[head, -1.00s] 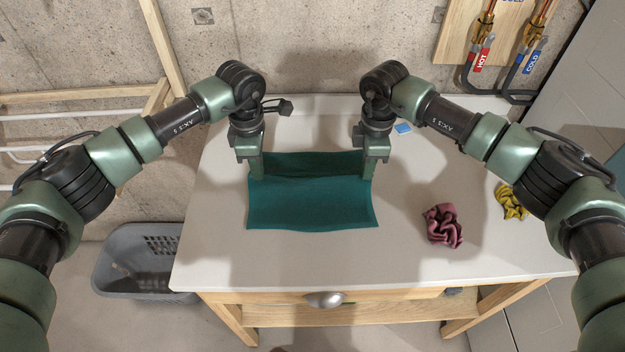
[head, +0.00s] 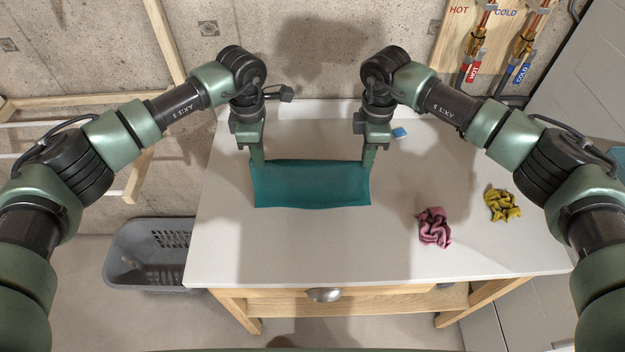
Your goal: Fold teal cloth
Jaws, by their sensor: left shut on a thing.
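The teal cloth (head: 312,185) shows as a wide, short rectangle between my two grippers, over the left middle of the white tabletop. My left gripper (head: 257,161) is shut on its far left corner. My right gripper (head: 368,160) is at its far right corner and looks shut on it. The far edge runs almost straight between the two grippers, and the near edge is slightly uneven. I cannot tell how much of the cloth touches the table or how its layers lie beneath.
A crumpled pink cloth (head: 434,228) and a crumpled yellow cloth (head: 502,205) lie to the right on the white table (head: 290,262). A small blue item (head: 400,133) lies behind my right gripper. A grey basket (head: 150,270) stands on the floor at left. The near tabletop is clear.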

